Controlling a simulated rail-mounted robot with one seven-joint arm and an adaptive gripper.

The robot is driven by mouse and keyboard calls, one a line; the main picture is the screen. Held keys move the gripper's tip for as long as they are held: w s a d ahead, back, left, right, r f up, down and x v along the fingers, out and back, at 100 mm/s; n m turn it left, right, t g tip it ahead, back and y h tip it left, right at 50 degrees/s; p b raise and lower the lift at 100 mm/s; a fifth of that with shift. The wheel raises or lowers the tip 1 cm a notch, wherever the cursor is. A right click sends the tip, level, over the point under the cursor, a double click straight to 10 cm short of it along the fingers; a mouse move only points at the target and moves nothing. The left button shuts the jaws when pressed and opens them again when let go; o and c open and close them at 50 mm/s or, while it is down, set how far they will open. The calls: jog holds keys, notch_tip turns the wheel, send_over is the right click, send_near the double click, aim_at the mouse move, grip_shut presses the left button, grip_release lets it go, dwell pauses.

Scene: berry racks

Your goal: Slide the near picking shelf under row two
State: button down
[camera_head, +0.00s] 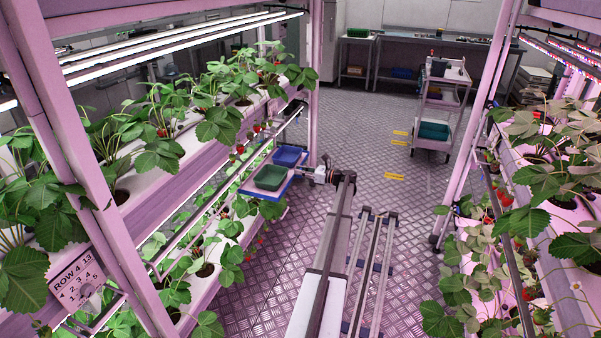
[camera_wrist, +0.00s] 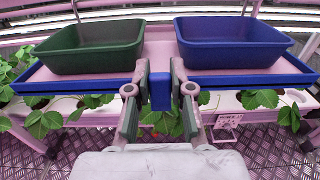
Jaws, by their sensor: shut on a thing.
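The picking shelf (camera_head: 292,178) is a flat tray with a blue edge, at the far end of the left rack's aisle side. It carries a green bin (camera_head: 270,177) and a blue bin (camera_head: 287,156). In the wrist view the shelf's blue front edge (camera_wrist: 80,86) runs across the picture, with the green bin (camera_wrist: 88,47) left and the blue bin (camera_wrist: 232,43) right. My gripper (camera_wrist: 160,88) is shut on the blue tab (camera_wrist: 160,97) at the middle of that edge. The shelf looks level and sticks out into the aisle beside the rack's plant gutters.
Strawberry plants hang over the left rack's upper gutter (camera_head: 165,160) and grow below the shelf. A row sign (camera_head: 77,284) hangs at near left. Another planted rack stands on the right. A trolley (camera_head: 436,105) stands farther back. The metal floor (camera_head: 365,150) between is mostly clear.

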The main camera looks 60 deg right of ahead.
jog(key=c, duration=1)
grip_release()
jog(key=shift+w, duration=0.1)
jog(key=s+d, duration=0.1)
jog(key=s, duration=1.1)
